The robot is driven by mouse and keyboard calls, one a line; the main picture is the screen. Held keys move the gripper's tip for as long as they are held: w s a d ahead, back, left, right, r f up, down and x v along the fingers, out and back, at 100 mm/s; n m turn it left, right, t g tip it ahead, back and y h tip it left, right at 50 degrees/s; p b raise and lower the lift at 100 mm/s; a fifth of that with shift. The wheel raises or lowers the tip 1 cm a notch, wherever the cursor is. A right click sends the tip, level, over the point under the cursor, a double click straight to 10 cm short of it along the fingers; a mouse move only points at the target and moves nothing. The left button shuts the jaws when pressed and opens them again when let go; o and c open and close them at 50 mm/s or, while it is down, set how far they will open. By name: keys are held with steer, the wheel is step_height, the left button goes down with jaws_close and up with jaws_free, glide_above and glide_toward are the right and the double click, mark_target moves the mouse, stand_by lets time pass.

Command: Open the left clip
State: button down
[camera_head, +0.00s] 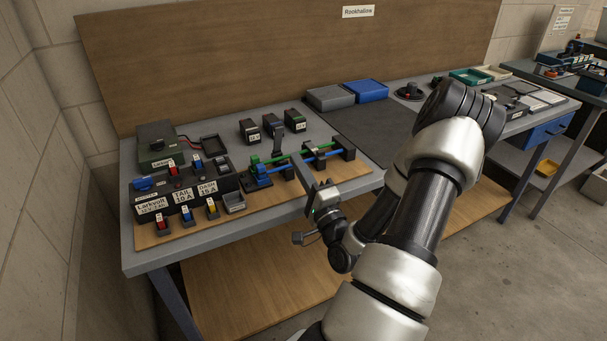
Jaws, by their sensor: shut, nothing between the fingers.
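The tube chassis (262,181) sits on the bench with a green tube (318,147) and a blue tube (323,156) running left to right. Another dark clip (309,146) sits further right on the tubes. My gripper (296,158) is shut and empty, its fingers reaching over the tubes just right of the upright piece. Whether they touch anything is unclear. The fingers hide part of the tubes.
Left of the chassis stands a dark fuse panel (222,183) with labelled fuses in front. Black labelled blocks (250,132) stand behind the tubes. Grey (330,98) and blue (366,91) bins are at the back. A dark mat (375,125) lies clear to the right.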

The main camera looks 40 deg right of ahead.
mark_target(280, 130)
steer(key=x, duration=0.8)
steer(key=shift+w, duration=0.15)
steer(key=shift+r, duration=0.1)
steer(key=p, duration=0.1)
steer(key=r+p, duration=0.1)
steer(key=shift+w+d+r+g+y+p, duration=0.1)
steer(key=shift+w+r+g+y+p, duration=0.05)
steer(key=shift+w+g+y+p, duration=0.2)
steer(key=r+g+p, duration=0.1)
steer(key=p, duration=0.2)
steer(key=shift+w+d+g, duration=0.1)
steer(key=shift+w+g, duration=0.15)
steer(key=shift+w, duration=0.1)
steer(key=shift+w+d+g+y+p, duration=0.1)
steer(key=shift+w+g+y+p, duration=0.3)
steer(key=shift+p, duration=0.6)
steer(key=shift+w+d+f+g+b, duration=0.1)
steer(key=shift+w+f+g+b, duration=0.2)
steer(key=shift+w, duration=0.2)
steer(key=shift+r, duration=0.1)
steer(key=shift+s, duration=0.1)
